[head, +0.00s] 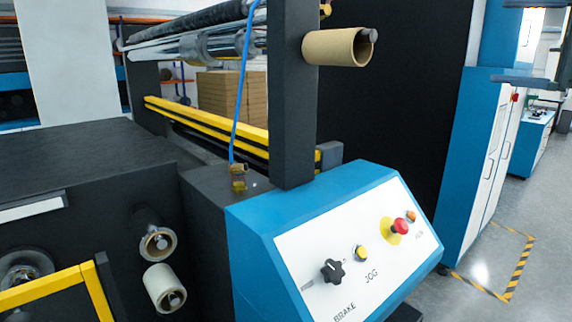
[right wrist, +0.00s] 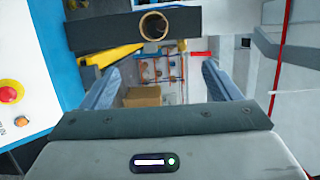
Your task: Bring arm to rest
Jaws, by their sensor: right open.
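My right gripper (head: 512,42) shows at the upper right edge of the head view, with two dark blue-grey fingers, one above the other, apart. In the right wrist view its two fingers (right wrist: 162,70) stand wide apart with nothing between them, so it is open and empty. Beyond them that view shows a dark post with a brown cardboard core (right wrist: 153,25). The same core (head: 335,47) sits on its spindle at the top of the head view, left of and apart from the gripper. My left gripper is not in view.
A blue control panel (head: 340,250) with a black knob (head: 332,270) and a red emergency button (head: 401,226) is in front. A blue and white cabinet (head: 478,150) stands at the right. The grey floor (head: 475,262) between them is open, with yellow-black striped marking.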

